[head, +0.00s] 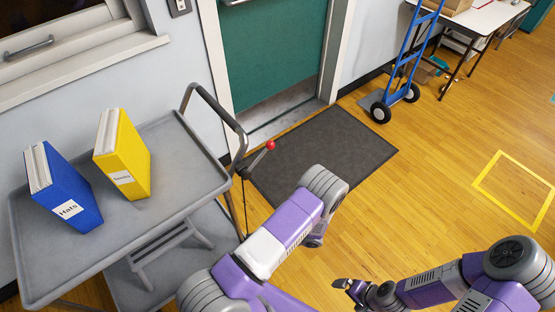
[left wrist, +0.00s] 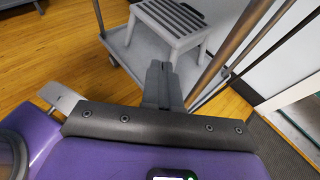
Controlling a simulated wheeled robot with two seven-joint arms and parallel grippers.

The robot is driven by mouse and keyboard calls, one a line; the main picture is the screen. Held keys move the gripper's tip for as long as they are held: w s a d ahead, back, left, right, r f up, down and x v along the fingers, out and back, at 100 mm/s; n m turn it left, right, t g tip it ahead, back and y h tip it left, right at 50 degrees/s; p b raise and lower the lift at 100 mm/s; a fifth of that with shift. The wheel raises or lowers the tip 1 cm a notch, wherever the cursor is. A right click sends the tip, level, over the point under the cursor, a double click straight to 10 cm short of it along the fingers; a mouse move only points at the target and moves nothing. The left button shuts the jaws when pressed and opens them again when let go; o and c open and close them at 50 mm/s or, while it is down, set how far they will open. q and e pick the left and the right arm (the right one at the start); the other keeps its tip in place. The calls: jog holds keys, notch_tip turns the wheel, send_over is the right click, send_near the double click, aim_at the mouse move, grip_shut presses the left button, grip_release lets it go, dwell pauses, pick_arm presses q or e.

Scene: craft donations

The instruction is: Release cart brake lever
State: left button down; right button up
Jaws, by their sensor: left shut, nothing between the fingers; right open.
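The grey cart (head: 60,262) stands at the left of the head view. Its brake lever (head: 257,158), a dark arm with a red ball knob (head: 271,145), sticks out beside the right end of the cart by the bent push handle (head: 216,106). The lever is tilted up to the right and nothing touches the knob. My left gripper (left wrist: 162,84) is shut and empty in the left wrist view, in front of the cart's lower part; my arm hides it in the head view. I cannot make out the knob in the wrist view. My right gripper (head: 346,288) is open and empty, low over the floor.
A blue binder (head: 66,190) and a yellow binder (head: 124,158) stand on the cart top. A grey step stool (left wrist: 172,22) is on its lower shelf. A dark mat (head: 335,150) lies before the green door (head: 272,50). A blue hand truck (head: 405,65) stands upper right. Floor at right is clear.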

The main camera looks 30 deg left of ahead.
aim_at(258, 159)
pick_arm(q)
jog(key=w+d+r+m+t+y, duration=0.2)
jog(key=w+d+r+t+y, duration=0.2)
jog(key=w+r+t+y, duration=0.1)
jog(key=w+d+r+m+t+y+b, duration=0.1)
jog(key=w+d+r+m+t+y, duration=0.2)
jog(key=w+r+t+y, duration=0.3)
jog(key=w+d+r+t, duration=0.1)
jog(key=w+r, duration=0.1)
jog(key=w, duration=0.3)
jog(key=shift+w+r+m+t, duration=0.3)
jog(key=shift+w+r+t, duration=0.05)
jog(key=shift+r+t, duration=0.05)
jog(key=shift+a, duration=0.15)
jog(key=s+d+r+x, duration=0.1)
jog(key=r+x, duration=0.1)
jog(key=x, duration=1)
jog(key=shift+a+r+b, duration=0.15)
jog(key=shift+r+b, duration=0.1)
jog(key=shift+b, duration=0.2)
jog(key=shift+r, duration=0.15)
